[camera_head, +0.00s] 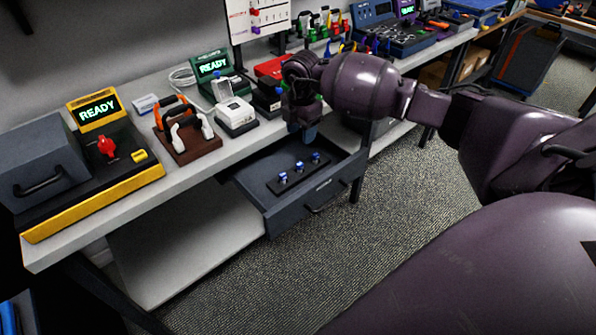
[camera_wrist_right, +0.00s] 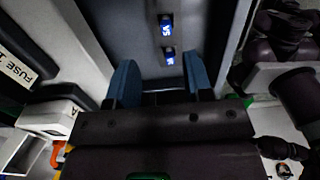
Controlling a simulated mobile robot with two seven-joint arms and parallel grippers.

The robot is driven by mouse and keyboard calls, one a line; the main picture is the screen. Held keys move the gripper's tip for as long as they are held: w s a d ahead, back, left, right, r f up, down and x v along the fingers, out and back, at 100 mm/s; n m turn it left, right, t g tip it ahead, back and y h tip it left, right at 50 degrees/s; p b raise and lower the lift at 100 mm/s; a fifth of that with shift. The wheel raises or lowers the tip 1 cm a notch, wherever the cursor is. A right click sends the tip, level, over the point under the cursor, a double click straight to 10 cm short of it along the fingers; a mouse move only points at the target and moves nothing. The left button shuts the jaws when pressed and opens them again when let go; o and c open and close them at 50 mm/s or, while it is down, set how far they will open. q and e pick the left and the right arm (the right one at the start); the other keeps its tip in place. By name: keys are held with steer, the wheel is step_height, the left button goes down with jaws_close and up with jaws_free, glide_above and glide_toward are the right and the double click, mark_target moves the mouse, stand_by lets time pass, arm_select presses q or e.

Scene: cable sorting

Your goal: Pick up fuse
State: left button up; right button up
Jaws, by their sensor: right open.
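Three small blue fuses with white marks stand in a dark holder strip (camera_head: 296,175) in the open drawer (camera_head: 268,207). They are the near-left fuse (camera_head: 283,178), the middle fuse (camera_head: 299,167) and the far-right fuse (camera_head: 315,157). My right gripper (camera_head: 303,134) points down over the back of the drawer, above and behind the fuses. In the right wrist view its two blue fingers (camera_wrist_right: 160,82) are apart with nothing between them. Two fuses show ahead of them, a nearer fuse (camera_wrist_right: 169,57) and a farther fuse (camera_wrist_right: 166,25). My left gripper is not seen.
The workbench (camera_head: 190,172) above the drawer holds a yellow-edged station (camera_head: 95,205) with a READY screen, a brown stand (camera_head: 185,143) with handles, a white box (camera_head: 236,115) and a red box (camera_head: 274,68). The floor before the drawer is clear.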

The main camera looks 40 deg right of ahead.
steer(key=b, duration=0.1)
glide_above(301, 163)
steer(key=f, duration=0.5)
steer(key=shift+w+d+f, duration=0.15)
steer(key=shift+w+d, duration=0.1)
steer(key=shift+w, duration=0.15)
steer(key=shift+f, duration=0.35)
steer(key=f, duration=0.2)
steer(key=s+f+b, duration=0.1)
steer(key=f, duration=0.1)
steer(key=shift+a, duration=0.3)
steer(key=shift+w+f, duration=0.1)
steer(key=shift+f, duration=0.4)
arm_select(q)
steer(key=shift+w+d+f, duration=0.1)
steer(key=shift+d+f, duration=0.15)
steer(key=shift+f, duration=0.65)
arm_select(e)
jaws_close()
